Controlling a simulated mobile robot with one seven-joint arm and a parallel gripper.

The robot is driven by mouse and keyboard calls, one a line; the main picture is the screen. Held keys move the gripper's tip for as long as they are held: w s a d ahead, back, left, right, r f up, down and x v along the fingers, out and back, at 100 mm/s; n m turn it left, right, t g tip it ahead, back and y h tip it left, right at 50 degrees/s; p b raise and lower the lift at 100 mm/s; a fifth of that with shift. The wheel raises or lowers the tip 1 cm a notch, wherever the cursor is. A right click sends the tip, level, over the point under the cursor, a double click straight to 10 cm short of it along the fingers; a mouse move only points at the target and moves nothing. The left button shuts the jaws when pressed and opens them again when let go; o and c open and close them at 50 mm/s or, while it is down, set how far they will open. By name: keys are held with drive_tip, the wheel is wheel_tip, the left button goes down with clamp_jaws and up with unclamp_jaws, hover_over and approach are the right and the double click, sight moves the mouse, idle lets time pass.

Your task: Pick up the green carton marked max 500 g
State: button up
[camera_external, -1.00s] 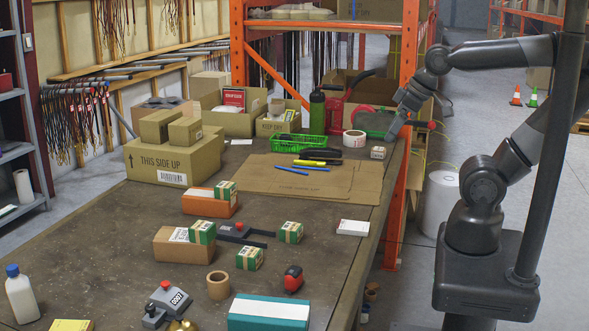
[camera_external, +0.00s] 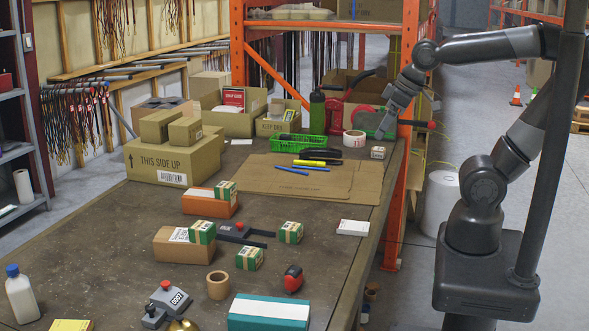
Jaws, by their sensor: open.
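Several small green cartons with tan tape and white labels are on the table in the external view; their print is too small to read, so I cannot tell which is marked max 500 g. One green carton (camera_external: 226,190) is on an orange box, and another (camera_external: 202,232) is at a brown box. A green carton (camera_external: 249,258) and a green carton (camera_external: 291,232) sit on the tabletop. My gripper (camera_external: 381,136) is open, at the far right of the table, well behind and away from the cartons. The fingers are small and point downward.
The orange box (camera_external: 205,206), brown box (camera_external: 177,249), tape roll (camera_external: 218,285), red-and-black item (camera_external: 293,278) and teal box (camera_external: 268,314) crowd the front. Flat cardboard (camera_external: 345,187) with pens lies mid-table. A small white box (camera_external: 377,153) is just below my gripper.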

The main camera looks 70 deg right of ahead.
drive_tip(key=w+a+f+g, duration=0.1)
drive_tip(key=w+a+f, duration=0.15)
drive_tip(key=w, duration=0.45)
drive_tip(key=w+a+f+g, duration=0.1)
drive_tip(key=w+a, duration=0.3)
drive_tip(key=w, duration=0.2)
drive_tip(key=w+a+f+g, duration=0.1)
drive_tip(key=w+a+f, duration=0.15)
drive_tip(key=w, duration=0.45)
drive_tip(key=w+a+f, duration=0.3)
drive_tip(key=f, duration=0.2)
drive_tip(key=w+a+f+g, duration=0.1)
drive_tip(key=w+a+f, duration=0.2)
drive_tip(key=a+f, duration=0.1)
drive_tip(key=w+a+f+g, duration=0.1)
drive_tip(key=w+a+f, duration=0.3)
drive_tip(key=f, duration=0.1)
drive_tip(key=shift+a+f, duration=0.1)
drive_tip(key=shift+f, duration=0.3)
hover_over(249, 252)
drive_tip(key=f, duration=0.4)
drive_tip(key=shift+w+d+f, duration=0.25)
drive_tip(key=shift+f, duration=0.1)
drive_tip(key=shift+s+a+f, duration=0.15)
drive_tip(key=shift+f, duration=1.35)
drive_tip(key=shift+s+a+f, duration=0.1)
drive_tip(key=shift+f, duration=1.35)
drive_tip(key=shift+c, duration=0.4)
drive_tip(key=c, duration=1.1)
